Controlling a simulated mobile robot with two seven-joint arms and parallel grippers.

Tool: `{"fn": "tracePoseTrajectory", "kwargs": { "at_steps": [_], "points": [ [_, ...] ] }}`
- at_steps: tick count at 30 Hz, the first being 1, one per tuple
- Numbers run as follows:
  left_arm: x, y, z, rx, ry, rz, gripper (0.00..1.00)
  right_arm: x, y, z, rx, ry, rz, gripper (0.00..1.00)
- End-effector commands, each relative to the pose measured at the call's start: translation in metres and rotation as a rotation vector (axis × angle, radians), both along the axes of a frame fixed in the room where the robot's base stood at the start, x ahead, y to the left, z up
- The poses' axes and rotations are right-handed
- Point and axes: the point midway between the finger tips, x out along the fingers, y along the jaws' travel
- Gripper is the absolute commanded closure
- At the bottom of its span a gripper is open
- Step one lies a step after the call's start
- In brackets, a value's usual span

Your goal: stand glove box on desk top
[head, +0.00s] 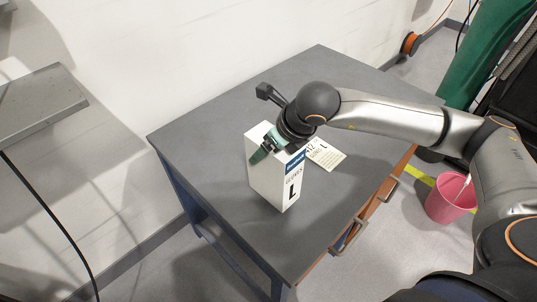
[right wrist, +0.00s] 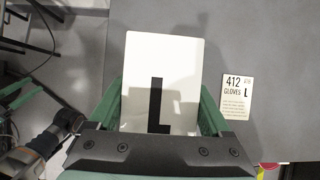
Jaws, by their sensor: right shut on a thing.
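The glove box (head: 264,182) is white with a blue band and a large black L. It is upright over the front left part of the grey desk top (head: 335,205). My right gripper (head: 270,146) is shut on its upper end, with its green fingers on either side. In the right wrist view the box's white L face (right wrist: 160,75) lies between the fingers (right wrist: 160,110). I cannot tell whether the box's bottom touches the desk.
A label card (head: 326,154) reading 412 GLOVES L lies on the desk beside the box; it also shows in the right wrist view (right wrist: 237,97). The desk has drawer handles (head: 345,238) in front. A pink bin (head: 450,198) stands at right. Much of the desk top is clear.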

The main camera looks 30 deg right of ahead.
Motion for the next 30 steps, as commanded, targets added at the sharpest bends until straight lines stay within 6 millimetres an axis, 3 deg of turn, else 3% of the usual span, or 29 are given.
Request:
{"fn": "tracePoseTrajectory", "kwargs": {
  "at_steps": [6,15,16,20,30],
  "points": [
    [0.0,0.0,0.006,0.0,0.002,0.001,0.5,-0.001,0.001,-0.026,0.002,0.002,0.0,1.0],
    [-0.001,0.0,0.003,0.0,0.002,0.001,0.5,-0.001,0.001,-0.029,0.002,0.001,0.0,1.0],
    [-0.001,0.0,0.004,-0.001,0.003,0.0,0.5,-0.001,0.001,-0.029,0.001,0.003,0.0,0.14],
    [-0.001,0.0,0.005,-0.001,0.003,0.0,0.5,-0.001,0.001,-0.028,0.001,0.003,0.0,0.0],
    [0.0,-0.001,0.006,-0.001,0.002,0.0,0.5,-0.003,0.0,-0.023,0.001,0.0,0.0,0.0]
  ]
}}
